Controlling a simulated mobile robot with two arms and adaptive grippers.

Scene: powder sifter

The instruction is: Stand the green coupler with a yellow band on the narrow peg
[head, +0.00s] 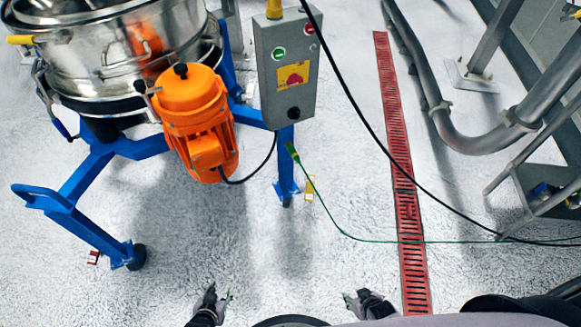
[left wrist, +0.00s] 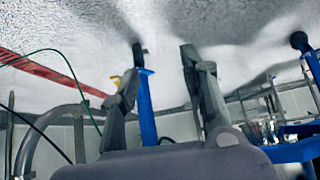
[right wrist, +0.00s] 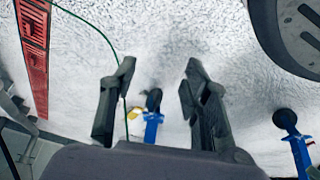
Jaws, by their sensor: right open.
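A small green piece (head: 292,152) at the end of a thin green cable (head: 345,236) hangs by the sifter's blue leg, below the grey control box. It may be the green coupler; I cannot make out a yellow band on it. I cannot pick out a narrow peg in any view. My left gripper (head: 222,293) is low in the head view, open and empty, its fingers apart in the left wrist view (left wrist: 160,65). My right gripper (head: 357,295) is also low, open and empty; its fingers stand apart in the right wrist view (right wrist: 158,75). Both are well short of the sifter.
The steel sifter (head: 85,45) with its orange motor (head: 195,110) stands on a blue wheeled frame (head: 85,180). The grey control box (head: 287,70) is beside it. A black cable (head: 370,130) crosses the red floor drain (head: 400,180). Pipes (head: 440,110) run at right. The near floor is clear.

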